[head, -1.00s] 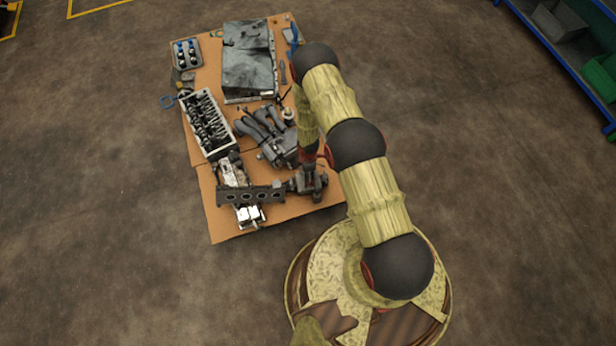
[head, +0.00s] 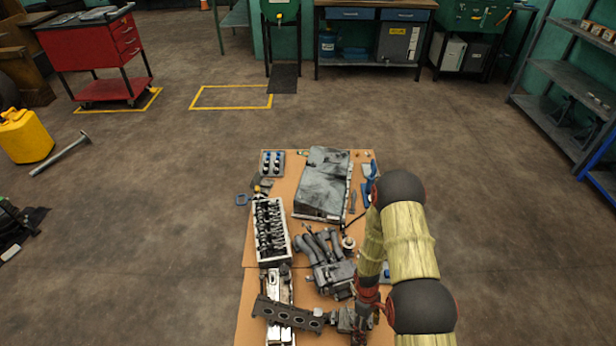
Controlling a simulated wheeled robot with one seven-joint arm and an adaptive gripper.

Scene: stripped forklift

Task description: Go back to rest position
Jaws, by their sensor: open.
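My arm comes up from the bottom right of the head view and bends over the right side of the low brown board (head: 250,312). Its end link points down, and my gripper (head: 360,328) hangs low over the front right part of the board. It is small and dark here, open, with nothing seen between its fingers. It is close to a dark metal part (head: 344,320) on the board; I cannot tell whether they touch.
The board holds a grey cover (head: 322,185), a cylinder head (head: 270,230), a dark manifold (head: 325,262) and a flanged bar (head: 288,314). Open floor surrounds it. A red tool cart (head: 95,50), yellow can (head: 25,135), workbench (head: 375,10) and shelf rack (head: 565,85) stand farther off.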

